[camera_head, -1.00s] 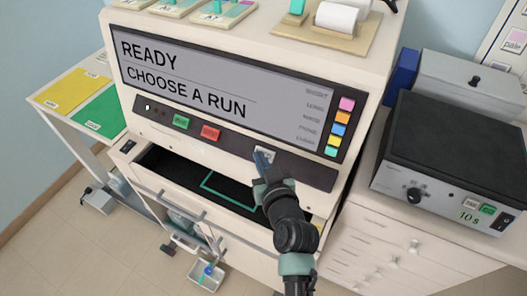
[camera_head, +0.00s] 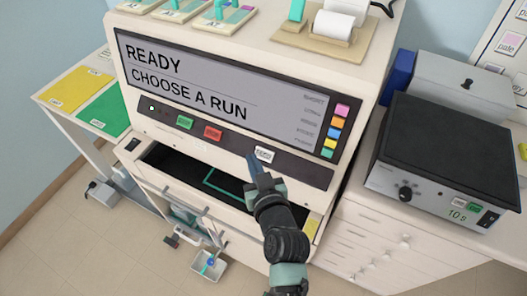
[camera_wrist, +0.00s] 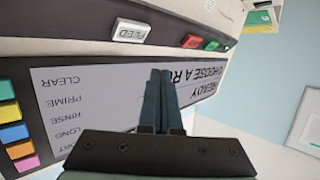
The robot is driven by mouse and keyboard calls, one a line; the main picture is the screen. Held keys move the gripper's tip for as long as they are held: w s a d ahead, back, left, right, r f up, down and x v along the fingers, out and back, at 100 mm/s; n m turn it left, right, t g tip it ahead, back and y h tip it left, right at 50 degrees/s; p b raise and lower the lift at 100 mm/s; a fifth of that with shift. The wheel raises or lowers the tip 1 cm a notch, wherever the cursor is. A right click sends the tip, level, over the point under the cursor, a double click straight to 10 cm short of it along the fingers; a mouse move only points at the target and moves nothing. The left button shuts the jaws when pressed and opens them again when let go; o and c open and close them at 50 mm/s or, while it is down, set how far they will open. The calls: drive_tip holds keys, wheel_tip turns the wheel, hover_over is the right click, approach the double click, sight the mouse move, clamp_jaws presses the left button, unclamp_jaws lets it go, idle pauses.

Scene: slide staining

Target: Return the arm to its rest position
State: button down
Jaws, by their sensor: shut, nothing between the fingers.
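My gripper (camera_head: 252,163) is shut and empty, just in front of the machine's control strip (camera_head: 300,172), below and left of the white button (camera_head: 264,154). In the wrist view its two dark fingers (camera_wrist: 161,75) lie together, and the white button, marked FEED (camera_wrist: 130,30), is apart from them. My arm rises from the bottom of the head view, in front of the open drawer. The machine's screen (camera_head: 200,78) reads READY, CHOOSE A RUN.
A dark drawer (camera_head: 165,160) stands open below the control strip. Green (camera_head: 184,121) and red (camera_head: 212,133) buttons sit on the strip. A black-topped hot plate (camera_head: 450,135) stands right. Several slide holders and a paper roll (camera_head: 325,20) stand on top. Floor shows at the lower left.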

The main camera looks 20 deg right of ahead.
idle(0.6)
drive_tip(key=w+a+r+n+t+y, duration=0.1)
drive_tip(key=w+a+r+t, duration=0.2)
drive_tip(key=r, duration=1.3)
drive_tip(key=w+a+r+n+t, duration=0.25)
drive_tip(key=a+r, duration=0.25)
drive_tip(key=r, duration=1.2)
drive_tip(key=s+a+r+t, duration=0.3)
drive_tip(key=s+r, duration=0.5)
drive_tip(key=r, duration=0.4)
drive_tip(key=s+a+r+m+t+y, duration=0.1)
drive_tip(key=s+a+r+t, duration=0.3)
drive_tip(key=s+r, duration=0.4)
wheel_tip(320, 180, up, 4)
drive_tip(key=shift+a+r, duration=0.15)
